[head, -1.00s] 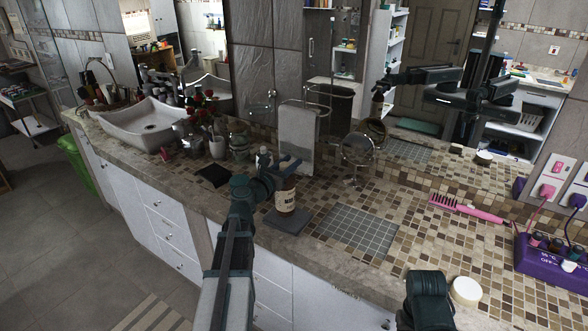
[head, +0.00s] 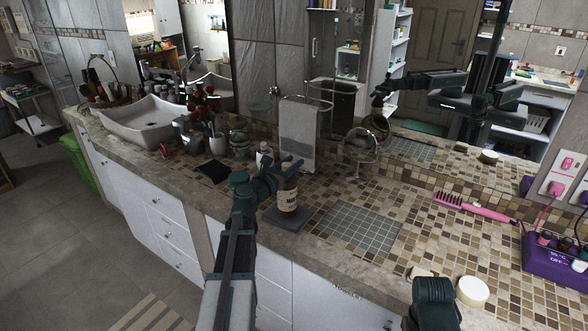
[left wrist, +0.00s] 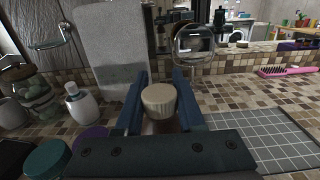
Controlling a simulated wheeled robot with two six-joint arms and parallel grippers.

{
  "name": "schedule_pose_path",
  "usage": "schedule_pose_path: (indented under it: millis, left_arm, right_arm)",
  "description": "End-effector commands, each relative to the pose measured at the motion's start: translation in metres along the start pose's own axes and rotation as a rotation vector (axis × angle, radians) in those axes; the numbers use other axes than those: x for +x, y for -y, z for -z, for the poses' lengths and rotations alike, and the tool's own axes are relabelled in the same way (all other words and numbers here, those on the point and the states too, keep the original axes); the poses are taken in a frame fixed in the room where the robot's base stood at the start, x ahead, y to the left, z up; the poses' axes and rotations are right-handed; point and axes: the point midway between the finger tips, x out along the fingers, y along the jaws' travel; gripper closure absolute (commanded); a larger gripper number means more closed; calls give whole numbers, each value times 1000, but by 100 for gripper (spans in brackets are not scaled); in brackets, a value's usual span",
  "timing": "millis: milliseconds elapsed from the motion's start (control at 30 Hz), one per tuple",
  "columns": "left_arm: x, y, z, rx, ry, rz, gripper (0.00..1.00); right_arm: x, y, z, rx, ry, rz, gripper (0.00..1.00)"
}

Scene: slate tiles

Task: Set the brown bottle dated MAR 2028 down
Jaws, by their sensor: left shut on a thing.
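The brown bottle (head: 288,199) with a pale label stands upright in my left gripper (head: 287,168). Its label print is too small to read surely. The left gripper is shut on the upper part of the bottle. In the left wrist view the bottle's pale cap (left wrist: 158,99) shows between the two blue fingers. The bottle's base is over a dark slate slab (head: 277,222) near the counter's front edge; I cannot tell whether it touches. My right arm shows at the bottom right of the head view, but its gripper is not seen.
A grey gridded mat (head: 358,230) lies bare to the right of the slab. A round mirror (head: 360,147) and a hanging grey towel (head: 297,135) stand behind. A white bottle (left wrist: 81,106) is left of the gripper. A pink brush (head: 470,207) lies farther right.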

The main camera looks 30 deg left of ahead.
Motion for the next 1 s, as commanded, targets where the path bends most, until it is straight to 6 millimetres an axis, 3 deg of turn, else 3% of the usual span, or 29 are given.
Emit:
schedule_pose_path:
  millis: [367,400,567,933,1000]
  left_arm:
    - [0,0,3,-1,1,0,100]
    - [0,0,4,0,0,0,60]
    - [0,0,3,0,0,0,32]
    - [0,0,-3,0,0,0,32]
    - [-12,1,0,0,0,-1,32]
  right_arm:
    - [4,0,0,0,0,0,50]
    - [4,0,0,0,0,0,50]
    - [3,0,0,0,0,0,50]
    - [-3,0,0,0,0,0,50]
    - [0,0,0,0,0,0,50]
